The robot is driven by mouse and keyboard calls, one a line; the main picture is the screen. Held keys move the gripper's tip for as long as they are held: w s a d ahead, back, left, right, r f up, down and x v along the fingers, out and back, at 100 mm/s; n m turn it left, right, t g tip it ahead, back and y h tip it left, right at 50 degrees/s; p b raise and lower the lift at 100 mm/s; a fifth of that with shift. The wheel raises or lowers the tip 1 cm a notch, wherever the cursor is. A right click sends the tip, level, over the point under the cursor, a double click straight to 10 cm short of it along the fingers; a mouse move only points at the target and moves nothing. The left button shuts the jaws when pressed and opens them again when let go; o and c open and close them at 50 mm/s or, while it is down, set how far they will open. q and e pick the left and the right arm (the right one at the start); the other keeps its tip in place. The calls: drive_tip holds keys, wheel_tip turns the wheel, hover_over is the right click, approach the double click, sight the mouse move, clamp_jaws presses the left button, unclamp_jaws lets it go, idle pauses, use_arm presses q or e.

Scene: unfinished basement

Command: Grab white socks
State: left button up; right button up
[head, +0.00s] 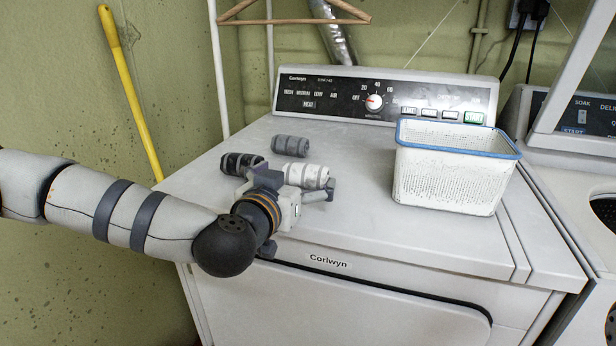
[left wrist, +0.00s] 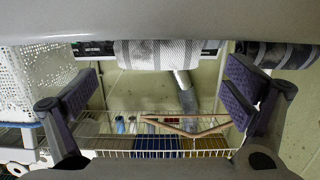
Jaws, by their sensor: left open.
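The white socks (head: 307,176), a rolled bundle with grey stripes, lie on top of the dryer (head: 360,215). They also show between my fingers at the top of the left wrist view (left wrist: 155,53). My left gripper (head: 300,186) is open right at the white socks and partly hides them in the head view. Its two fingers stand apart in the left wrist view (left wrist: 160,95). I cannot tell whether they touch the socks. My right gripper is not in view.
A black rolled sock bundle (head: 240,164) lies left of the white one, and a grey bundle (head: 290,145) behind. A white basket with a blue rim (head: 455,165) stands to the right. The control panel (head: 380,98) rises at the back. The dryer's front top is clear.

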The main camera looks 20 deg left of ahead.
sight(302, 172)
use_arm(q)
drive_tip(key=w, duration=0.1)
drive_tip(key=w+f, duration=0.1)
drive_tip(key=w, duration=0.1)
drive_tip(key=shift+d+f, duration=0.1)
drive_tip(key=shift+d, duration=0.05)
drive_tip(key=shift+w, duration=0.15)
drive_tip(key=shift+r, duration=0.2)
drive_tip(key=shift+c, duration=0.2)
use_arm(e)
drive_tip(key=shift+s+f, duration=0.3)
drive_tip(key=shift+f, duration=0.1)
use_arm(q)
drive_tip(key=c, duration=1.2)
drive_tip(key=shift+r, duration=0.35)
wheel_tip(302, 172, up, 3)
drive_tip(key=shift+r+p, duration=0.15)
drive_tip(key=shift+p, duration=0.15)
drive_tip(key=s+d+r+p, duration=0.2)
drive_tip(key=s+r, duration=0.7)
drive_tip(key=s, duration=0.5)
drive_tip(key=shift+d, duration=0.3)
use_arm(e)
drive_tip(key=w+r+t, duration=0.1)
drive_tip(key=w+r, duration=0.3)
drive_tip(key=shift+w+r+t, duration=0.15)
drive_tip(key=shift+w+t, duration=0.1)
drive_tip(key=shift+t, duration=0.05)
